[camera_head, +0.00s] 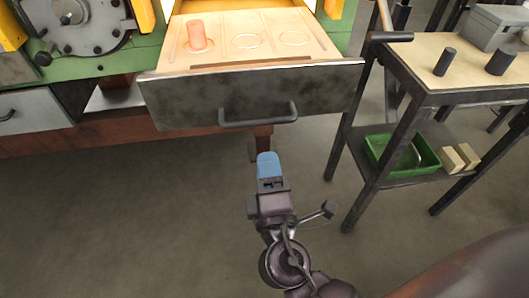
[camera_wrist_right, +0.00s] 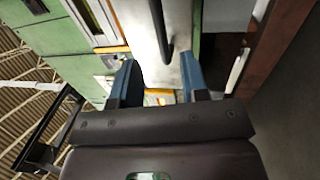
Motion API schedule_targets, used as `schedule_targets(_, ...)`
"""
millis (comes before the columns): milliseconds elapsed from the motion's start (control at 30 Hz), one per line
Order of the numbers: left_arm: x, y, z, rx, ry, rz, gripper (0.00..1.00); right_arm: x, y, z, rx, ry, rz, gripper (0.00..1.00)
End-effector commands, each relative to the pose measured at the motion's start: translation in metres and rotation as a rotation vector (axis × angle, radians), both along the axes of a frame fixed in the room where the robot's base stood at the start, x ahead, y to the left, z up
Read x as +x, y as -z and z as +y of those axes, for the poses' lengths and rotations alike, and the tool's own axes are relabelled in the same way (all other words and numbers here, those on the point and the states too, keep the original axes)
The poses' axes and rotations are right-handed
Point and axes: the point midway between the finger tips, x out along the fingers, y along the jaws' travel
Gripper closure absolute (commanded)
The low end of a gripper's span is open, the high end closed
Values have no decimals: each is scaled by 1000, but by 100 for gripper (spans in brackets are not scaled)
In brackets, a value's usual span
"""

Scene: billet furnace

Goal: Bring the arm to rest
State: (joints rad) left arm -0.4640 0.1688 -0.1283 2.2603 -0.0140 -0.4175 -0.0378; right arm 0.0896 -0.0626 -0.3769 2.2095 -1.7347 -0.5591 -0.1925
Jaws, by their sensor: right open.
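My right gripper (camera_head: 269,162) is in the lower middle of the head view, in front of the drawer and below its handle (camera_head: 258,116) in the picture. In the right wrist view its two blue fingers (camera_wrist_right: 160,82) stand apart with nothing between them. The drawer (camera_head: 190,106) is pulled out. One pinkish-orange billet (camera_head: 197,36) stands upright at the left of its tray, and two ring marks to its right are empty. My left gripper is not in view.
A trolley (camera_head: 410,62) at the right carries two dark cylinders (camera_head: 445,62) and a grey box (camera_head: 495,27). Its lower shelf holds a green bin (camera_head: 430,160) and two light blocks (camera_head: 453,159). The green furnace frame (camera_head: 110,62) is behind. Floor around my right gripper is clear.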

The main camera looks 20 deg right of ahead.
Motion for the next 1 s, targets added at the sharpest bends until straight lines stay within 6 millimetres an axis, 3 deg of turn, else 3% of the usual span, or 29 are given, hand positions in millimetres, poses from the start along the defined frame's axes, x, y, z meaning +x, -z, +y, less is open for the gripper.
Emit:
schedule_targets(667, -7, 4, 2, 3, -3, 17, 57, -4, 5, -2, 18, -4, 14, 59)
schedule_targets(767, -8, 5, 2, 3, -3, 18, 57, -9, 21, -10, 79, -16, 57, 59)
schedule_targets(1000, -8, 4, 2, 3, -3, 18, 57, -42, 87, -42, 374, -48, 236, 59)
